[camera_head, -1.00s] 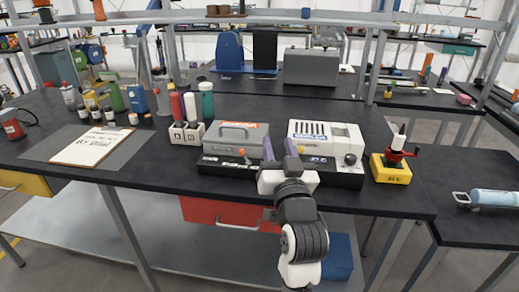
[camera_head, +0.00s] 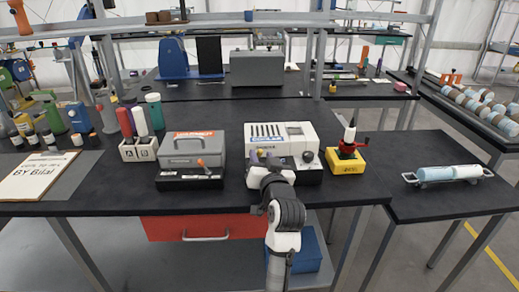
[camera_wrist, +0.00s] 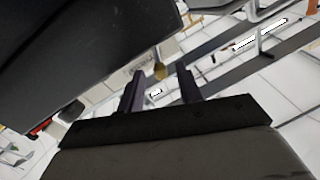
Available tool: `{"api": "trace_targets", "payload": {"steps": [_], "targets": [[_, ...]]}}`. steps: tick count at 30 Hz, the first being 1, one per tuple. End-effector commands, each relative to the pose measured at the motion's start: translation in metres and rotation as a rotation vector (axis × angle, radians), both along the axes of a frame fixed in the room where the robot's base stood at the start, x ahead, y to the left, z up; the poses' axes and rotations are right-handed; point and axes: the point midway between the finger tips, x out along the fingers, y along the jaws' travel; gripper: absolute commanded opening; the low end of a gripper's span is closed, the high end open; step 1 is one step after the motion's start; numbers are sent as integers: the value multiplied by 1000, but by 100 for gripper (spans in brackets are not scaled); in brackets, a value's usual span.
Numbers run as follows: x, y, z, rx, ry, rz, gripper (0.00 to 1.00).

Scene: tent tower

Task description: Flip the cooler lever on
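The cooler (camera_head: 299,130) is a white box with dark slots and a blue label, on a black base at the front of the bench. A small yellow knob, apparently the lever's tip (camera_head: 260,152), shows at its front left; the rest of the lever is hidden behind my gripper. My gripper (camera_head: 262,156) is right in front of it, with its purple fingers apart. In the wrist view, a yellow-brown knob (camera_wrist: 160,70) shows between the open fingertips (camera_wrist: 158,82); contact cannot be told. A black knob (camera_head: 308,156) is at the cooler's right.
The grey warmer (camera_head: 193,147), with an orange-tipped lever (camera_head: 201,162), stands close on the left. A yellow block (camera_head: 345,162) with a red-and-white device is close on the right. A red drawer (camera_head: 200,228) hangs under the bench edge.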

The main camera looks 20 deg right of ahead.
Motion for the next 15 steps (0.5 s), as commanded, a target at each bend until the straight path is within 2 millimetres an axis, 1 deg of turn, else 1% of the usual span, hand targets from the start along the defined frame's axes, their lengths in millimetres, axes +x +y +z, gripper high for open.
{"api": "trace_targets", "payload": {"steps": [1, 3, 6, 10, 15], "targets": [[8, 0, 2, 0, 1, 1, 35], [16, -1, 2, 0, 0, 2, 35], [24, -2, 1, 0, 1, 1, 35], [28, -3, 0, -1, 0, 0, 35], [29, -3, 0, -1, 0, 0, 35]]}}
